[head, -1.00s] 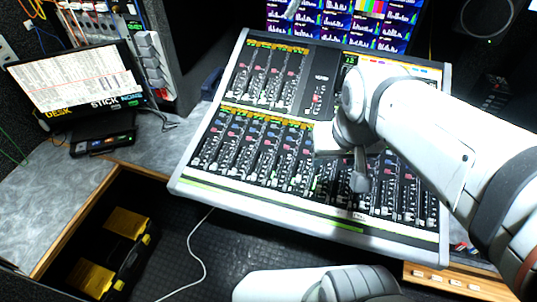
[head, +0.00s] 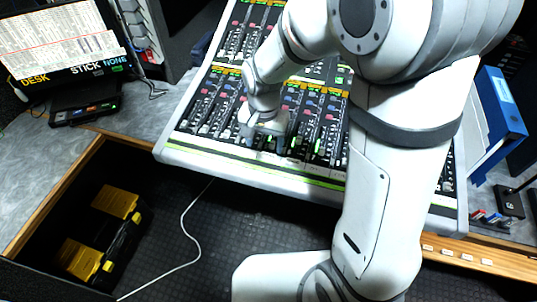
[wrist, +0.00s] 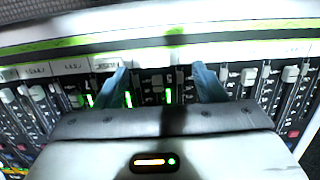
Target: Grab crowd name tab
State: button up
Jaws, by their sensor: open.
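A row of white name tabs (wrist: 108,64) runs along the mixing desk's front edge in the wrist view. Several carry small dark lettering that is too blurred to read, so I cannot tell which is the crowd tab. My gripper (wrist: 158,72) is open over the faders just beside this strip, with its two blue-grey fingers apart. A pale stretch of the strip lies just beyond the fingertips, and nothing is held between them. In the head view my gripper (head: 264,140) is low over the front left-middle of the mixing desk (head: 185,150).
A monitor (head: 60,40) stands on the grey counter at left. A black and yellow case (head: 122,235) sits in the recess below. A blue binder (head: 497,120) stands at right. A white cable (head: 190,240) trails across the dark floor.

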aim_at(268, 157)
jog(key=f, duration=0.3)
jog(key=d+f, duration=0.1)
jog(key=f, duration=0.1)
jog(key=shift+f, duration=0.35)
jog(key=c, duration=1)
